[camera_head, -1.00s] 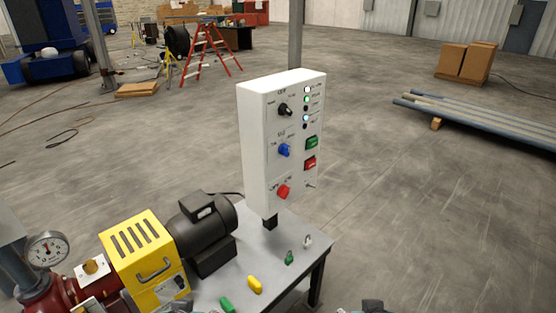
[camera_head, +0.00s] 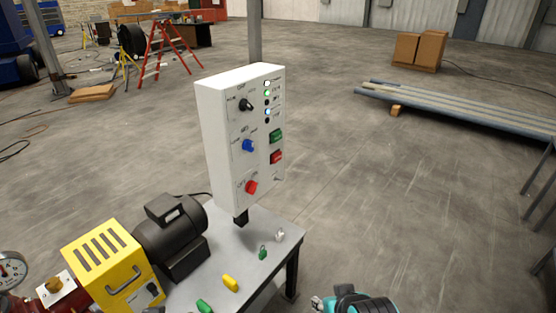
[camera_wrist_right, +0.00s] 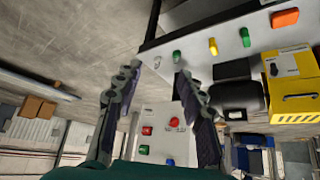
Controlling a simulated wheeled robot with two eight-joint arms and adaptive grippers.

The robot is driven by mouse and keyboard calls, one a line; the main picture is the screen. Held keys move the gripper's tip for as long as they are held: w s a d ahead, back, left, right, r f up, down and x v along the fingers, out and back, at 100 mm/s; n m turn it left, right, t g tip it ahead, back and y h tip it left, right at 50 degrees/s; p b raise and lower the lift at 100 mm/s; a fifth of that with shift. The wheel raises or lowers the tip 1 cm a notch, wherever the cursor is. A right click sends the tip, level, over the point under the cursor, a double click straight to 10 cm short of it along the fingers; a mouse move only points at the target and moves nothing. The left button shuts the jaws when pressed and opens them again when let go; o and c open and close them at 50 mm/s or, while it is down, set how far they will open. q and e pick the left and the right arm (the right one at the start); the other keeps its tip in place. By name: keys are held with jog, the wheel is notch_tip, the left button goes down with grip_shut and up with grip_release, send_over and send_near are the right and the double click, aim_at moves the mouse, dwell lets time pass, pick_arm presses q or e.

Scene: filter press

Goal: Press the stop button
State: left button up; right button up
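The white control box (camera_head: 228,140) stands upright on a post at the back of the grey table. Its red rectangular button (camera_head: 276,157), likely the stop button, sits below a green button (camera_head: 276,136). A red knob (camera_head: 251,187) and a blue knob (camera_head: 248,146) are left of them. My right gripper (camera_wrist_right: 157,72) is open and empty. In the right wrist view the box appears upside down between the fingers, with the red button (camera_wrist_right: 147,130) uncovered and apart from them. In the head view part of my right gripper shows at the bottom edge, right of the table. My left gripper is out of view.
The table (camera_head: 222,258) carries a yellow machine (camera_head: 104,262), a dark motor (camera_head: 172,235) and several small coloured pieces, including a yellow one (camera_head: 230,284). Floor right of the table is clear up to a pipe stack (camera_head: 470,113).

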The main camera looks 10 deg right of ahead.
grip_shut()
dwell(1.3)
